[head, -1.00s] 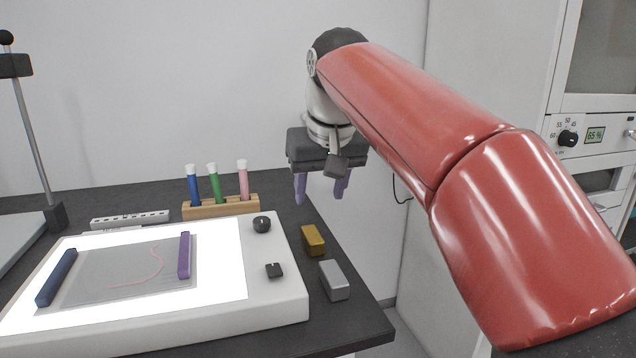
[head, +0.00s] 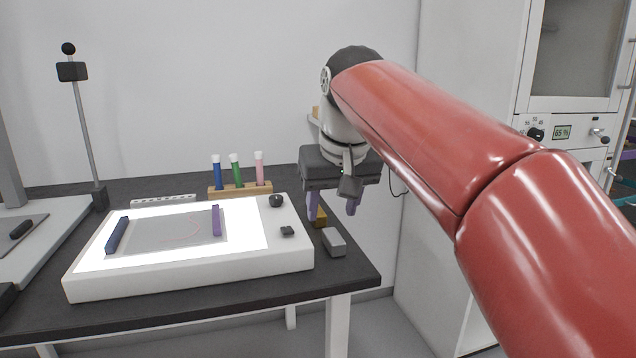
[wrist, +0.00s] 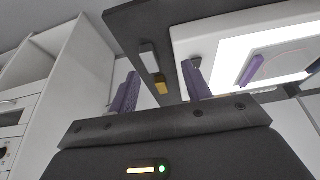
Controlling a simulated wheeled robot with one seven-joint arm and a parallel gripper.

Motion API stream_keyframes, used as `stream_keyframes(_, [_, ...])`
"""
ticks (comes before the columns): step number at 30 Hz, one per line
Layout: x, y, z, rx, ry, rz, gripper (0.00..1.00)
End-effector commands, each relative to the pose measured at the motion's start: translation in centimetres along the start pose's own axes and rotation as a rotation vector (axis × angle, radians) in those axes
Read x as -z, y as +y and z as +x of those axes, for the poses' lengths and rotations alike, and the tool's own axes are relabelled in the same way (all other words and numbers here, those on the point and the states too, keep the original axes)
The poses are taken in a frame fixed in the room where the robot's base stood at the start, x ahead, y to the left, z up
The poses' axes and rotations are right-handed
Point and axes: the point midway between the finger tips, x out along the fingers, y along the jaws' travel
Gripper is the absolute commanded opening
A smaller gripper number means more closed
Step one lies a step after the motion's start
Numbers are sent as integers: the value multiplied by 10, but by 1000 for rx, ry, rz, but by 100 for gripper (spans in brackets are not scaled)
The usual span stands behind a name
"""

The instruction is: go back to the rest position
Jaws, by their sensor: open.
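My gripper (head: 333,205) is open with its purple fingers apart and nothing between them. In the head view it hangs at the right end of the dark table (head: 355,280), in front of part of the gold block. In the wrist view my gripper (wrist: 160,92) shows both fingers, also empty. My red arm reaches in from the right side of the head view.
A lit white panel (head: 190,283) carries a blue bar (head: 117,235), a purple bar (head: 216,220) and a grey sheet. A gold block (head: 320,219) and a silver block (head: 334,242) lie to its right. A rack (head: 240,190) holds three tubes. A white cabinet (head: 455,200) stands at right.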

Motion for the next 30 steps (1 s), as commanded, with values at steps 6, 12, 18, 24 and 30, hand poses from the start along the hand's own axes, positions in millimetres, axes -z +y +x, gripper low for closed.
stream_keyframes(6, [-26,12,0,-18,11,24,49])
stream_keyframes(12, [-66,29,7,-40,24,57,49])
stream_keyframes(18, [-136,50,26,-70,47,115,49])
stream_keyframes(24, [-232,68,65,-98,77,191,49])
stream_keyframes(30, [-286,71,96,-107,92,233,49])
